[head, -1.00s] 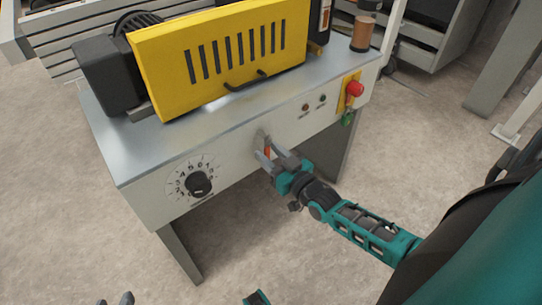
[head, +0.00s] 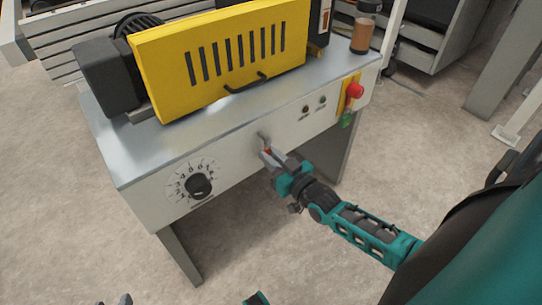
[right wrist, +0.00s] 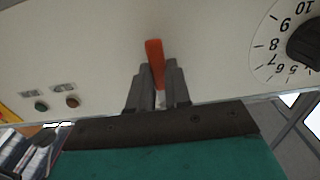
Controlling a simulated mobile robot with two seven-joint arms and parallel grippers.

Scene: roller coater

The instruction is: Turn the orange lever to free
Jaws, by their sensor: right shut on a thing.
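The orange lever (right wrist: 154,52) sits on the white front panel of the machine. In the right wrist view its orange end is between my right gripper's fingers (right wrist: 157,82), and the rest stands out beyond the fingertips. In the head view my right gripper (head: 269,155) is shut on the lever; only a small orange-red bit shows there, with a grey piece just above it at the panel. The fingers hide much of the lever. Two dark tips of my left gripper (head: 115,301) show apart at the bottom edge, away from the machine.
A numbered dial with a black knob (head: 199,185) is left of the lever on the panel. A red button (head: 355,90) is on the right, beside two small indicators. A yellow guard (head: 225,60) stands on the metal top. The floor in front is clear.

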